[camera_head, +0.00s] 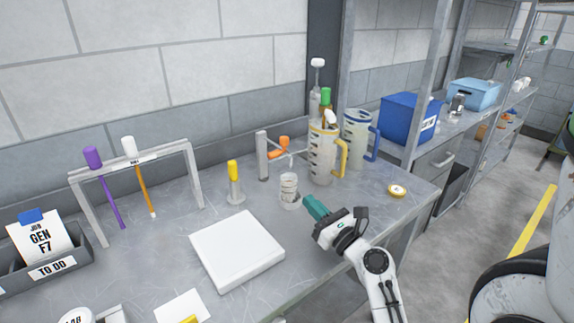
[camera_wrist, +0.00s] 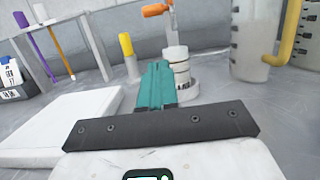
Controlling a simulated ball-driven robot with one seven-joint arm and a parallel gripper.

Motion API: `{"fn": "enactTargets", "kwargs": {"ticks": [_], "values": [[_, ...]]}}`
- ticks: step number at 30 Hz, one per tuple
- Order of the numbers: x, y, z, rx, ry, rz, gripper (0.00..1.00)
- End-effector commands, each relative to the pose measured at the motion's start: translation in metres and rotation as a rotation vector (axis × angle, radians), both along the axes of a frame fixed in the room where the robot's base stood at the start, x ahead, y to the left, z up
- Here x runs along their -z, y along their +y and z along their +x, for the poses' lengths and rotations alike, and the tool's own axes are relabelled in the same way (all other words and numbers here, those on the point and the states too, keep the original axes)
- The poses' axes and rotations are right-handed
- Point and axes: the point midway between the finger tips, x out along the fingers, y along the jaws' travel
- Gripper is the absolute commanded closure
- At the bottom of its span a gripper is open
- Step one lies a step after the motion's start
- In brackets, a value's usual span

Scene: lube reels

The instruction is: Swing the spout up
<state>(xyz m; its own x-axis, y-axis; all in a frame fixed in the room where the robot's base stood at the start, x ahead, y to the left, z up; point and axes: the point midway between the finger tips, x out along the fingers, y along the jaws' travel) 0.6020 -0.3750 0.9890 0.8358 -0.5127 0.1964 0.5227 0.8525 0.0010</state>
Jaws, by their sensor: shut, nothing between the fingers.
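A grey post (camera_head: 262,156) stands on the bench with a thin arm reaching right and an orange piece (camera_head: 284,143) near it. The orange piece also shows at the top of the wrist view (camera_wrist: 156,9). The yellow-handled measuring jug (camera_head: 322,158) stands to the right, with a pale spout-like piece (camera_head: 331,118) at its top. I cannot tell surely which piece is the spout. My gripper (camera_head: 308,199) has teal fingers, shut and empty, above the bench. It is just right of a small white ringed cup (camera_head: 289,187), short of the post and jug.
A blue-handled jug (camera_head: 357,140) stands behind the yellow-handled one. A rack (camera_head: 197,172) holds purple and orange sticks.

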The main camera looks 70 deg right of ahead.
Motion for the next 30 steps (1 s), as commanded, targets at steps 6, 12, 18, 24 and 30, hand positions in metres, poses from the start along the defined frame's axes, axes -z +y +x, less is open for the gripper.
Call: {"fn": "enactTargets", "kwargs": {"ticks": [6,12,18,24,30], "values": [[0.000,-0.001,0.000,0.000,0.001,0.000,1.00],[-0.005,-0.007,0.011,-0.001,-0.001,-0.001,1.00],[-0.013,-0.026,0.041,-0.001,0.000,-0.002,1.00],[-0.020,-0.046,0.074,-0.001,0.001,-0.001,1.00],[-0.041,-0.058,0.093,0.000,0.001,-0.002,1.00]]}}
